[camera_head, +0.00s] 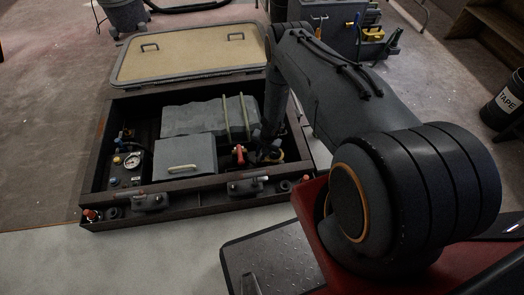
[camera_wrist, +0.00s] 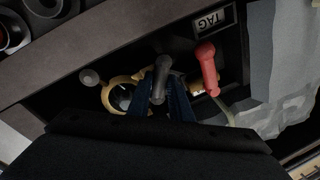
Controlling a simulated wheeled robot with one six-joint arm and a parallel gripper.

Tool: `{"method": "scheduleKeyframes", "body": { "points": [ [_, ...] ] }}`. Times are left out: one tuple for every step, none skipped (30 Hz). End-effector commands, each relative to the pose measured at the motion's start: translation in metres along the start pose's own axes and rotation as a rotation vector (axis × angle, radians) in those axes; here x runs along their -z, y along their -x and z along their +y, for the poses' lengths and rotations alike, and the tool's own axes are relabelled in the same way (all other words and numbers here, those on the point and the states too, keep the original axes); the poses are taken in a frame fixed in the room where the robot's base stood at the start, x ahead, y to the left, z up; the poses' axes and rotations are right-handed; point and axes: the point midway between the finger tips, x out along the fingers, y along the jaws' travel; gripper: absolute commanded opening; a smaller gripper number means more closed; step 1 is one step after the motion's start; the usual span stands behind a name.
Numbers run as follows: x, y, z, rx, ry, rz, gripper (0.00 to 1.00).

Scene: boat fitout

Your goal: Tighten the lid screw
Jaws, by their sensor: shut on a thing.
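A brass-coloured ring (camera_wrist: 118,98) with a dark round centre shows in the wrist view, and its rim also shows in the head view (camera_head: 277,156). A dark, round-ended bar (camera_wrist: 161,72), which looks like the handle of the lid screw, stands beside the ring's centre. My gripper (camera_wrist: 163,95) has its two blue fingers on either side of this bar, shut on it. The fingers hide its lower part and some of the ring. In the head view my gripper (camera_head: 266,148) reaches down into the right end of the open bilge box, small and dark.
A grey tank (camera_head: 209,117), grey box (camera_head: 186,156) and gauge (camera_head: 132,162) fill the frame (camera_head: 100,150). The tan hatch cover (camera_head: 190,56) lies behind.

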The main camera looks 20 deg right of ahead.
Motion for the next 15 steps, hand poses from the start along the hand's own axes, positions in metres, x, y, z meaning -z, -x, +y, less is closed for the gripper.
{"method": "scheduleKeyframes", "body": {
  "points": [
    [-0.0016, 0.0042, 0.0008, -0.001, -0.043, 0.009, 0.0],
    [-0.0013, 0.0041, 0.0006, 0.0, -0.072, 0.015, 0.0],
    [-0.0013, 0.0042, 0.0006, 0.0, -0.109, 0.023, 0.0],
    [-0.0014, 0.0039, 0.0008, -0.001, -0.136, 0.028, 0.0],
    [-0.0013, 0.0037, 0.0008, -0.001, -0.165, 0.034, 0.0],
    [-0.0014, 0.0037, 0.0007, 0.0, -0.203, 0.042, 0.0],
    [-0.0014, 0.0035, 0.0006, 0.0, -0.229, 0.047, 0.0],
    [-0.0017, 0.0032, 0.0005, 0.0, -0.257, 0.052, 0.0],
    [-0.002, 0.003, 0.0006, 0.0, -0.294, 0.06, 0.0],
    [-0.0018, 0.003, 0.0004, 0.0, -0.323, 0.066, 0.0],
    [-0.0015, 0.0029, 0.0002, 0.0, -0.35, 0.072, 0.0],
    [-0.0019, 0.0025, 0.0004, 0.0, -0.388, 0.079, 0.0],
    [-0.0023, 0.0022, 0.0006, 0.0, -0.416, 0.084, 0.0],
    [-0.0023, 0.0021, 0.0005, 0.0, -0.444, 0.089, 0.0],
    [-0.0019, 0.0021, 0.0004, 0.0, -0.48, 0.097, 0.0]
  ]
}}
